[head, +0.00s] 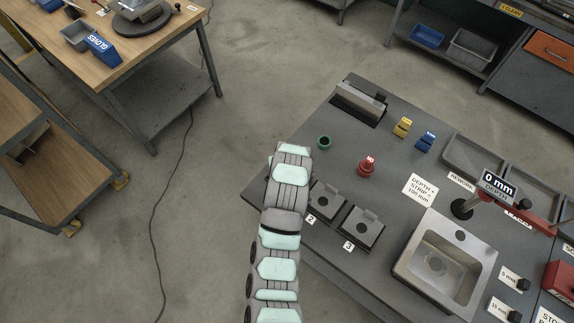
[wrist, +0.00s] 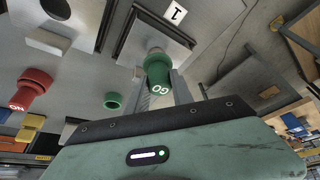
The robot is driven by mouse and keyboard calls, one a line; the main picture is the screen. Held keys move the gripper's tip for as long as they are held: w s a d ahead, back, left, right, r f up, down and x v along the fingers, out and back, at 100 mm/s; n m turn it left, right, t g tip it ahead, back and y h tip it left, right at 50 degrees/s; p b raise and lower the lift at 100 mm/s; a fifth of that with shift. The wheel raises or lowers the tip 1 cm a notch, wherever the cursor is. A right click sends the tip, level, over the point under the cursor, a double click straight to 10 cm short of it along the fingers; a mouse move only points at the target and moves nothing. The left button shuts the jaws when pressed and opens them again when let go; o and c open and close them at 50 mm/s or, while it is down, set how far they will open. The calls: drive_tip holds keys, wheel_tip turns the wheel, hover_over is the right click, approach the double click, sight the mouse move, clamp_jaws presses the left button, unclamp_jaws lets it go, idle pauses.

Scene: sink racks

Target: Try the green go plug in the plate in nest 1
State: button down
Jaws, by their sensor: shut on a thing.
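My gripper (wrist: 159,82) is shut on the green go plug (wrist: 158,68), marked GO, in the wrist view. The plug's far end points at the plate (wrist: 139,46) in nest 1, by the label 1 (wrist: 175,13). The hole is hidden behind the plug, and I cannot tell whether the tip is in it or just short of it. In the head view my arm covers nest 1, the gripper and the plug. The green holder ring (head: 324,142) stands empty on the bench; it also shows in the wrist view (wrist: 112,101).
The red plug (head: 367,166) stands right of the green ring. Nest 2 (head: 327,203) and nest 3 (head: 361,230) hold plates beside my arm. Yellow (head: 401,127) and blue (head: 425,140) blocks stand farther back. A steel sink (head: 406,264) and depth gauge (head: 497,186) are at right.

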drive_tip(key=shift+r, duration=0.15)
drive_tip(key=shift+r+p, duration=0.85)
drive_tip(key=shift+r, duration=1.5)
